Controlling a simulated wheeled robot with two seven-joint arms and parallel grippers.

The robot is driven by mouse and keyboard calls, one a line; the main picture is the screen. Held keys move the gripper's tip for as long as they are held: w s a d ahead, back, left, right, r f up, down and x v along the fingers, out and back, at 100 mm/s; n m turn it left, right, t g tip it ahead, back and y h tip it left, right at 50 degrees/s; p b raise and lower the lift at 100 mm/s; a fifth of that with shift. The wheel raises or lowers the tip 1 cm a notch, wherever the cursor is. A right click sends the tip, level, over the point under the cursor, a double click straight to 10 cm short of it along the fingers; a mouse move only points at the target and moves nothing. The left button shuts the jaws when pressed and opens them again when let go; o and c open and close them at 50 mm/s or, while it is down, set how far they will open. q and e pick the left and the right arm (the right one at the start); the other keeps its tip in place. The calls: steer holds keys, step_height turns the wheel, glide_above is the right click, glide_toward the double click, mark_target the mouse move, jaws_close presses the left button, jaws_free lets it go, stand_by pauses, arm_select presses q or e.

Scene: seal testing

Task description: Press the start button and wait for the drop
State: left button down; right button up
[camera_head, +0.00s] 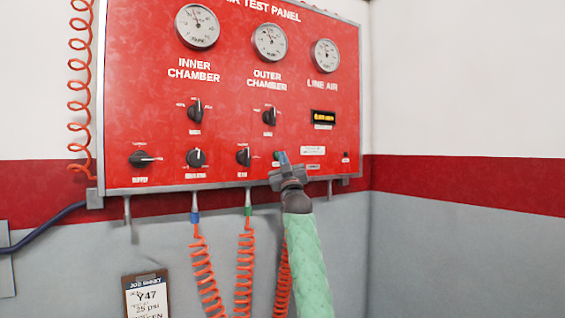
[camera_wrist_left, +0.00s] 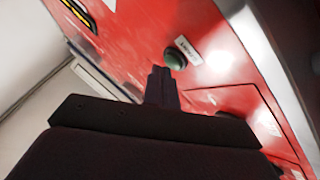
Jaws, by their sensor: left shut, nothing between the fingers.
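A red test panel (camera_head: 225,110) hangs on the wall, with gauges and black knobs. My left gripper (camera_head: 283,158) is at the lower right of the panel, its fingers shut and empty, pointing at the panel face. In the left wrist view, a round dark green button (camera_wrist_left: 175,58) sits beside a small white label (camera_wrist_left: 188,49). My left fingertips (camera_wrist_left: 161,72) are right by the button; I cannot tell whether they touch it. In the head view the gripper largely hides that spot. My right gripper is not in view.
Orange coiled hoses (camera_head: 208,275) hang below the panel, and another coil (camera_head: 78,90) hangs at its left. A small amber display (camera_head: 323,117) is lit above the gripper. A job sheet clipboard (camera_head: 147,295) is at the lower left. A wall corner lies right of the panel.

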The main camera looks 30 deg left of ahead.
arm_select(q)
steer(key=shift+s+d, duration=0.1)
steer(key=shift+d, duration=0.1)
steer(key=d, duration=0.1)
steer(key=s+d+b, duration=0.1)
steer(key=d, duration=0.1)
steer(key=s+d, duration=0.1)
steer(key=d, duration=0.1)
steer(key=shift+s+d, duration=0.1)
steer(key=shift+d, duration=0.05)
stand_by(0.5)
stand_by(0.6)
